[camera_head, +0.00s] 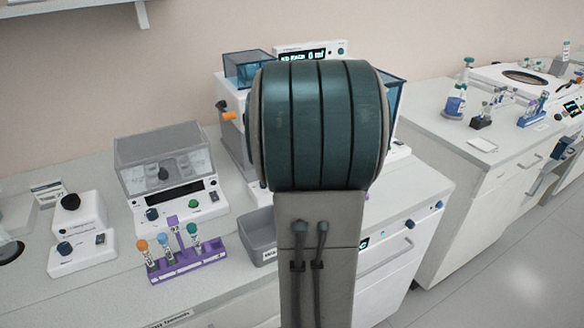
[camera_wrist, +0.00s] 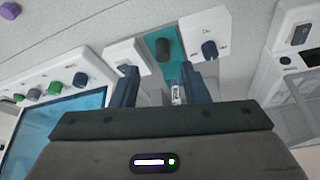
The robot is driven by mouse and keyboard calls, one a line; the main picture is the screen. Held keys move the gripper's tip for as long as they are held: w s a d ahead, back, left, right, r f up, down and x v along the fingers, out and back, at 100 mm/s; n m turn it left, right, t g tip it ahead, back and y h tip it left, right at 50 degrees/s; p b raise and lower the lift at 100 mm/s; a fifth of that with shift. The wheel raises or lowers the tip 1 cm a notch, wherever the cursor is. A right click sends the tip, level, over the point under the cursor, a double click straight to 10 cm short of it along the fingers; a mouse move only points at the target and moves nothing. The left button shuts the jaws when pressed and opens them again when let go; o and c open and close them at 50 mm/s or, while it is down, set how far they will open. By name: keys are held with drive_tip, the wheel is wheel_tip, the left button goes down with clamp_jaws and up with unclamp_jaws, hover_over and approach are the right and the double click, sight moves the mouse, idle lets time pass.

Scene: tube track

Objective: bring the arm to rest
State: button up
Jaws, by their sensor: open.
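In the wrist view my gripper (camera_wrist: 160,80) has its two dark blue fingers spread apart. A small tube with a pale label (camera_wrist: 177,93) shows between them, nearer the right finger; I cannot tell whether it touches that finger. Beyond the fingertips is a white machine front (camera_wrist: 206,38) with a teal recess, a dark grey knob and a blue knob. In the head view my own arm, with a ribbed green joint, rises through the middle and hides part of the bench; my gripper does not show there.
A purple rack (camera_head: 188,266) with several capped tubes stands on the left bench, beside a grey bin (camera_head: 258,236). Behind it is a clear-lidded machine (camera_head: 166,175); a white knobbed device (camera_head: 82,232) stands further left. A second bench (camera_head: 430,125) is right, with open floor before it.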

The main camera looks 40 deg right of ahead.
drive_tip(key=shift+s+a+r, duration=0.1)
drive_tip(key=shift+s+r, duration=0.05)
drive_tip(key=shift+r, duration=0.2)
idle(0.3)
drive_tip(key=s+a+r+n+y, duration=0.1)
drive_tip(key=s+a+n+y, duration=0.2)
drive_tip(key=a, duration=1.5)
drive_tip(key=s+a+f+n+g+h, duration=0.1)
drive_tip(key=s+a+f+n, duration=0.1)
drive_tip(key=s+a, duration=0.9)
drive_tip(key=shift+s, duration=0.65)
drive_tip(key=shift+d, duration=0.1)
drive_tip(key=shift+c, duration=0.5)
